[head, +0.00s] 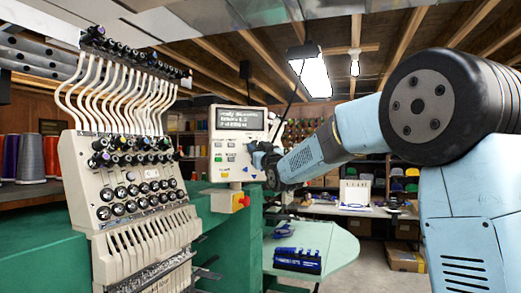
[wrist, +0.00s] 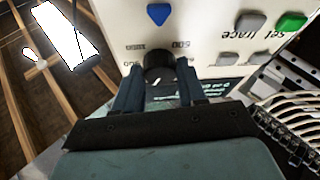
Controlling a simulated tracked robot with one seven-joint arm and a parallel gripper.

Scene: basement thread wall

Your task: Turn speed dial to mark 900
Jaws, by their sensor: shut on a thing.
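The speed dial (wrist: 158,64) is a small black knob on the cream control panel (wrist: 205,38), which appears upside down in the wrist view. Small printed marks surround the dial; they are too small and partly covered to read surely, so I cannot tell which mark it points at. My gripper (wrist: 156,72) is shut on the dial, with one dark blue finger on each side of it. In the head view my gripper (head: 263,156) is at the lower right of the panel (head: 224,145) and hides the dial.
The panel has a lit display (head: 238,120), a blue arrow button (wrist: 158,14), grey buttons and a green button (wrist: 291,22). A red and yellow switch (head: 240,201) sits below it. The embroidery head (head: 130,180) with thread tubes stands left. A pale green table (head: 325,240) is behind.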

